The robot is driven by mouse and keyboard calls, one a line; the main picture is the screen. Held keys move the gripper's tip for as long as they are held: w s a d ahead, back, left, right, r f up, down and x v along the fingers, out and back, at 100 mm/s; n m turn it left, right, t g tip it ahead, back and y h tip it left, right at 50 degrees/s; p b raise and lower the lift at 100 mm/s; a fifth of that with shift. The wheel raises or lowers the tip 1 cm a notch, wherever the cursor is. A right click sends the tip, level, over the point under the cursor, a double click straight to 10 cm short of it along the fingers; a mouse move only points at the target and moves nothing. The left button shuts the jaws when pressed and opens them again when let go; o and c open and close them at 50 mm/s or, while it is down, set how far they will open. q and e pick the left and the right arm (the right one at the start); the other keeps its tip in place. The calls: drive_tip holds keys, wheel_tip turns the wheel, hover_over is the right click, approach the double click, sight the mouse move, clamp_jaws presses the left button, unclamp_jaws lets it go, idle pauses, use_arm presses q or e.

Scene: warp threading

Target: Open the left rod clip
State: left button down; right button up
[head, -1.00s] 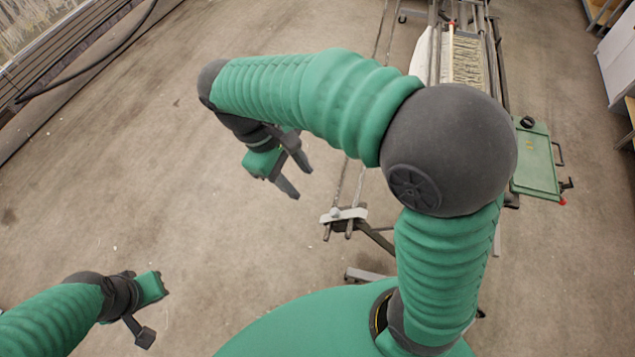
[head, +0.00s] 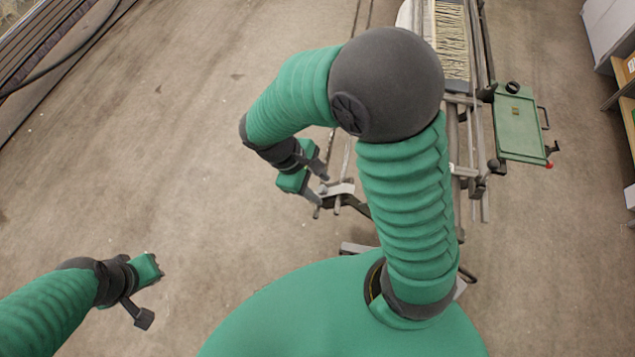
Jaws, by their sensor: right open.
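A pale grey rod clip (head: 340,188) sits across the thin rods at the near left end of the loom frame. My right gripper (head: 320,188) is open, with its two dark fingers at the clip's left end. From this view I cannot tell whether the fingers touch the clip or are around it. The fingertips partly cover the clip's left end.
The loom with pale warp threads (head: 451,40) stands at the upper right, partly hidden by my right arm. A green panel (head: 520,128) with a handle and a red-tipped knob juts from its right side.

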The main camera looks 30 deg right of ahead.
drive_tip(key=shift+s+d, duration=0.15)
drive_tip(key=shift+w+a, duration=0.25)
drive_tip(key=c, duration=0.5)
clamp_jaws()
drive_tip(key=shift+s, duration=0.1)
idle(0.5)
